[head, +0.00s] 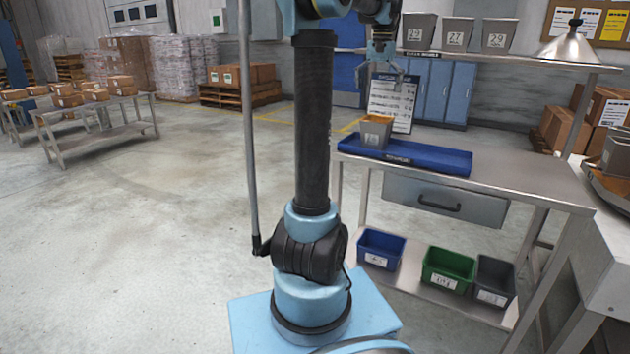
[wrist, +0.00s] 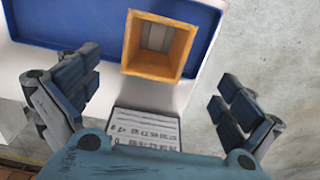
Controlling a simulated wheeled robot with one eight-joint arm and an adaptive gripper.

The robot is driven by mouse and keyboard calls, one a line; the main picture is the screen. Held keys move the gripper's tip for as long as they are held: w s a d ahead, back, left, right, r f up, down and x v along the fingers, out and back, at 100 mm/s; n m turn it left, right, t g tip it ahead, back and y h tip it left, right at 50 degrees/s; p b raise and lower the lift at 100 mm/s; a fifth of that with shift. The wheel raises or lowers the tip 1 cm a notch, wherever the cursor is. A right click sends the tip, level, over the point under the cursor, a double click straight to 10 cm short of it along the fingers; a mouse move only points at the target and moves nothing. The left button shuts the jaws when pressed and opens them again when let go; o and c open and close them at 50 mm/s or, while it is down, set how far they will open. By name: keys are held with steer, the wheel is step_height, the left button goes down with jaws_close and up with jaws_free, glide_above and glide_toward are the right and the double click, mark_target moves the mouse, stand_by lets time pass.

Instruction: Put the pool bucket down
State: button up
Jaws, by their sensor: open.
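A grey bucket with an orange-yellow rim (head: 376,133) stands upright at the left end of a blue tray (head: 440,161) on the metal bench. Its label is too small to read, so I cannot confirm by it that this is the pool bucket. In the wrist view I look down into the bucket (wrist: 158,48), and no contents can be made out. My gripper (head: 385,68) is above the bucket, apart from it. In the wrist view the fingers of my gripper (wrist: 158,92) are spread wide with nothing between them.
A printed board (head: 391,102) stands behind the bucket. Three numbered grey bins (head: 456,35) and a metal cone (head: 568,48) are on the upper shelf. Blue (head: 381,250), green (head: 448,269) and dark grey (head: 494,281) bins sit on the lower shelf. The tray's right part is empty.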

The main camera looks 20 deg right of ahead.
steer(key=s+a+f+n, duration=0.2)
steer(key=s+a+f, duration=0.1)
steer(key=a, duration=0.5)
steer(key=s+a+f+n+t, duration=0.1)
steer(key=s+a+f, duration=0.15)
steer(key=a, duration=0.55)
steer(key=s+a+f+n, duration=0.2)
steer(key=a+f, duration=0.2)
steer(key=a, duration=0.4)
steer(key=s+a+f+n, duration=0.2)
steer(key=s+a+f, duration=0.5)
steer(key=f, duration=0.3)
steer(key=s+a+f+n+t, duration=0.1)
steer(key=s+a+f+n, duration=0.2)
steer(key=s+a+f, duration=0.5)
step_height(320, 180, down, 3)
steer(key=shift+s+f, duration=0.15)
steer(key=shift+s, duration=0.75)
